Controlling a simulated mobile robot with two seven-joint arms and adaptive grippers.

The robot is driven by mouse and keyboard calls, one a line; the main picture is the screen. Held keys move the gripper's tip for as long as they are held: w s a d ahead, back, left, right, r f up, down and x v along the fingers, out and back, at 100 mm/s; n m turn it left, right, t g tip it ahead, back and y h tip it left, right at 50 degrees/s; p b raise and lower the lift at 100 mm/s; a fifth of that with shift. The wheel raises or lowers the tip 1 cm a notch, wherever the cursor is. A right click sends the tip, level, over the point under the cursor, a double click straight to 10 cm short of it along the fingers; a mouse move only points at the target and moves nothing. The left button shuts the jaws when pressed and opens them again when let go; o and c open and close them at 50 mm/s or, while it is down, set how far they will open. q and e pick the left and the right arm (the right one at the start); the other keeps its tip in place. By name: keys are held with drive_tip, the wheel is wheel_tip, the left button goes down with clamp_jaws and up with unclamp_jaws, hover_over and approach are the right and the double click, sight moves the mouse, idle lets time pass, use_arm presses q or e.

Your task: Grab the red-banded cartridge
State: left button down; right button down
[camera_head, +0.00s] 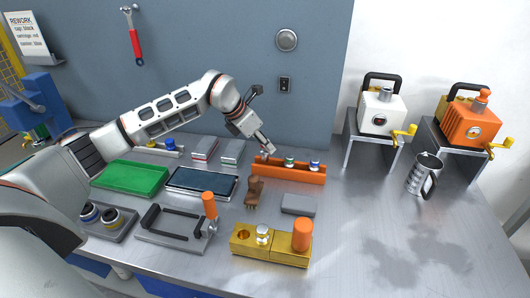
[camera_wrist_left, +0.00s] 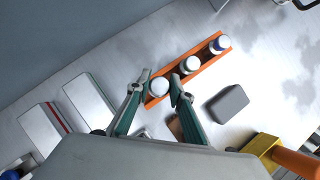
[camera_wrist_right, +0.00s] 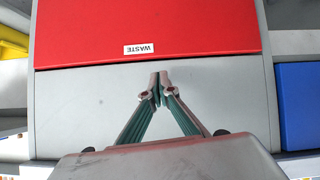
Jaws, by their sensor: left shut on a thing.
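An orange rack (camera_head: 290,172) at the back middle of the bench holds three white-topped cartridges in a row. The right cartridge (camera_head: 315,164) has a blue band, and the middle cartridge (camera_head: 290,161) a green one. My left gripper (camera_head: 268,150) is shut on the left-end cartridge, whose white cap (camera_wrist_left: 159,87) shows between the fingers in the left wrist view. The cartridge appears to be at its place in the rack; its band is mostly hidden. My right gripper (camera_wrist_right: 160,88) is shut and empty, in front of a grey panel below a red bin labelled WASTE.
A brown brush (camera_head: 255,191) and a grey block (camera_head: 298,204) lie in front of the rack. A brass block (camera_head: 270,252), a clamp fixture (camera_head: 170,237), a dark flat tray (camera_head: 202,184) and a green tray (camera_head: 130,179) lie nearer or left. A metal mug (camera_head: 424,174) stands right.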

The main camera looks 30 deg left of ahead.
use_arm(q)
wheel_tip(320, 180, up, 16)
idle(0.3)
drive_tip(key=shift+s+f, duration=0.1)
idle(0.8)
